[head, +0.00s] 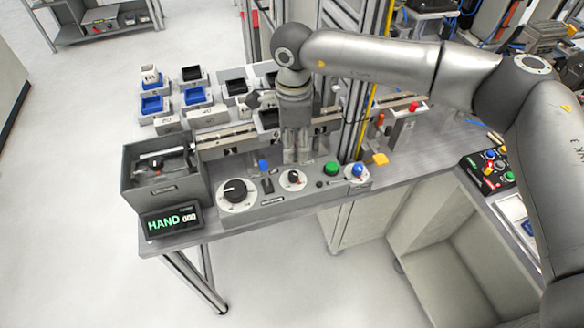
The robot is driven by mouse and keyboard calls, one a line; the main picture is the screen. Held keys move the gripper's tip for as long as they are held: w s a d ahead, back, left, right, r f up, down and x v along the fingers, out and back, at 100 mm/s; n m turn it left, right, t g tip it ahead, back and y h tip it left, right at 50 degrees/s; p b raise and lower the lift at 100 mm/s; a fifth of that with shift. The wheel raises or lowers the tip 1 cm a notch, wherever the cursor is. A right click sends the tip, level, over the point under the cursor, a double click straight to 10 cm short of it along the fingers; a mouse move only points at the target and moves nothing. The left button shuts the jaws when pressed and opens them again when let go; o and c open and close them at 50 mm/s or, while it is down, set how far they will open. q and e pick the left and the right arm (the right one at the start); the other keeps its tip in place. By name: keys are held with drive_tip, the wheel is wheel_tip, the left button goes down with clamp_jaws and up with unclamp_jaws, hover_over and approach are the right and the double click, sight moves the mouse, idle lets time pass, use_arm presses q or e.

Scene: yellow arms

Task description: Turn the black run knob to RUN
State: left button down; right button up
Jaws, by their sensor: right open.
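A grey control panel (310,196) lies along the front edge of the bench. It carries a large black knob (235,190) on a round white dial at its left and a smaller black knob (292,177) on a white dial near its middle. I cannot read which one is labelled RUN. A display (171,221) left of the panel reads HAND in green. My right gripper (298,157) points down just behind the smaller knob, open, with nothing seen between its fingers. I cannot tell its exact height above the panel. My left gripper is out of view.
A blue-topped lever (265,170) stands between the knobs. A green button (331,168), a blue knob (358,169) and a yellow part (380,159) are to the right. A grey bin (163,188) stands at the left. A metal upright (358,90) rises close right of my gripper.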

sight(293, 174)
wheel_tip(293, 174, down, 9)
drive_tip(key=p, duration=0.2)
drive_tip(key=shift+a+r+p, duration=0.1)
drive_tip(key=shift+r+p, duration=0.1)
drive_tip(key=shift+p, duration=0.2)
drive_tip(key=shift+f, duration=0.6)
clamp_jaws()
